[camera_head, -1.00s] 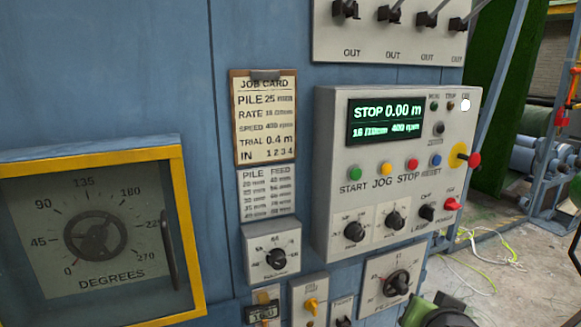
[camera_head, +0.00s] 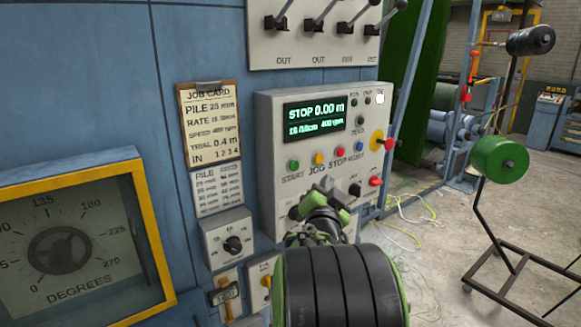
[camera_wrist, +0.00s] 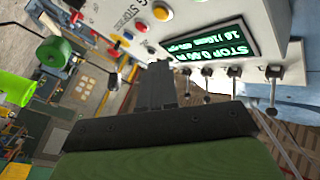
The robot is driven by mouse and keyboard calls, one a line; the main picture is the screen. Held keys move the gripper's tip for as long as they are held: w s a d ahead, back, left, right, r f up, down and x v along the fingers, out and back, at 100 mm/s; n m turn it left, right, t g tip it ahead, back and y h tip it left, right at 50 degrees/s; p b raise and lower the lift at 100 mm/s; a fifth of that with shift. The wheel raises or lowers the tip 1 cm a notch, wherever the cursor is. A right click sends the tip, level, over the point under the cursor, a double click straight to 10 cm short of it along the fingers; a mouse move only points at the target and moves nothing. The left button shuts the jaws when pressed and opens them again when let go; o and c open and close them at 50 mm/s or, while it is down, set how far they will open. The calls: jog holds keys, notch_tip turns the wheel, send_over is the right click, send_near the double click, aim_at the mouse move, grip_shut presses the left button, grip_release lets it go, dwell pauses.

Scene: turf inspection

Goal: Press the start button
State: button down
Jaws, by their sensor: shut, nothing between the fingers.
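The green start button (camera_head: 293,164) sits at the left of a row of coloured buttons on the grey control box, above the word START. The display (camera_head: 314,117) above it reads STOP 0.00 m. My gripper (camera_head: 326,184) is in front of the lower part of the box, right of and below the start button, apart from it in the picture. In the wrist view my gripper (camera_wrist: 158,66) has its fingers together and empty. That view shows the yellow button (camera_wrist: 161,12), but the green one is out of frame.
Levers (camera_head: 312,24) stick out above the box. My arm hides some lower knobs. A job card (camera_head: 208,125) hangs left. A wheeled stand with a green reel (camera_head: 499,158) is at right.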

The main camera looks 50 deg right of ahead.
aim_at(294, 166)
jog(key=w+d, duration=0.1)
jog(key=w, duration=0.7)
jog(key=shift+w+d, duration=0.15)
jog(key=shift+d, duration=0.25)
dwell(1.5)
jog(key=shift+w+d+b, duration=0.1)
jog(key=shift+w+b, duration=0.3)
jog(key=shift+b, duration=0.1)
jog(key=shift+w+d, duration=0.1)
jog(key=shift+w, duration=0.45)
dwell(0.7)
jog(key=shift+b, duration=0.35)
jog(key=shift+s+a+b, duration=0.2)
jog(key=shift+s+b, duration=0.45)
jog(key=shift+s, duration=0.3)
